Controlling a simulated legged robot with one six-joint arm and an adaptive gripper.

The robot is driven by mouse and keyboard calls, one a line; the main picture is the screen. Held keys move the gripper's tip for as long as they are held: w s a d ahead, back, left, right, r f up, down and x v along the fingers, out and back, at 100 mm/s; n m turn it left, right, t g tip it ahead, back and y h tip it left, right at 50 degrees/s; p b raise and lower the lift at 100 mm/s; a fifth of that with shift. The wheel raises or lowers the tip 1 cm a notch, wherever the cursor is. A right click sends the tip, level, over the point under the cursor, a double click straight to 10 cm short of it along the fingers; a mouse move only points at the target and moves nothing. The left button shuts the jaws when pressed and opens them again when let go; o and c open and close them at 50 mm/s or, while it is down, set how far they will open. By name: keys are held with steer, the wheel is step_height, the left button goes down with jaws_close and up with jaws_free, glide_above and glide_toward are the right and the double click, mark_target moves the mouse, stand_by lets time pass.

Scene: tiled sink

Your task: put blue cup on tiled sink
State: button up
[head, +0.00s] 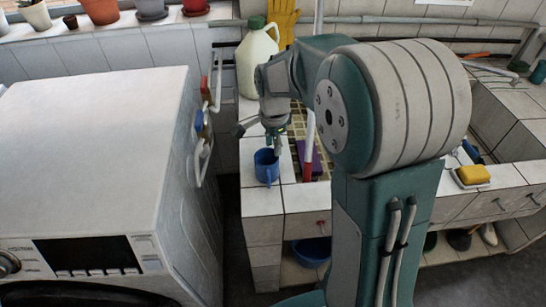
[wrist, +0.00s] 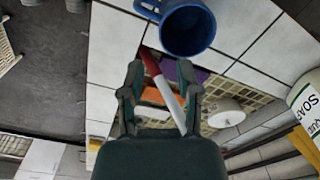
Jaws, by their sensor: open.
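The blue cup (head: 266,168) stands upright on the white tiled edge of the sink (head: 262,205), at its left end in the head view. In the wrist view the blue cup (wrist: 188,28) is at the top, with its handle to the left and its dark opening visible. My gripper (head: 262,142) is just above and beside the cup in the head view. In the wrist view my gripper (wrist: 160,72) has its two fingers spread with nothing held between them. The cup lies beyond the fingertips, apart from them.
A white washing machine (head: 95,150) stands close on the left. A cream jug (head: 257,62) stands behind my gripper. A red-and-white stick (head: 308,145) leans in the basin beside a purple item (head: 300,152). A yellow sponge (head: 473,174) lies on the right ledge.

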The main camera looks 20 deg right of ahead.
steer(key=shift+r, duration=0.75)
steer(key=s+r+n+t, duration=0.1)
steer(key=s+r+n, duration=0.2)
steer(key=s+n, duration=0.2)
steer(key=s+r+n+t, duration=0.2)
steer(key=s+r+n, duration=0.2)
steer(key=s, duration=0.5)
steer(key=s+a+r+n+t, duration=0.1)
steer(key=s+r+n+t, duration=0.1)
steer(key=s+n, duration=0.4)
steer(key=shift+s+r, duration=0.7)
steer(key=shift+s, duration=0.25)
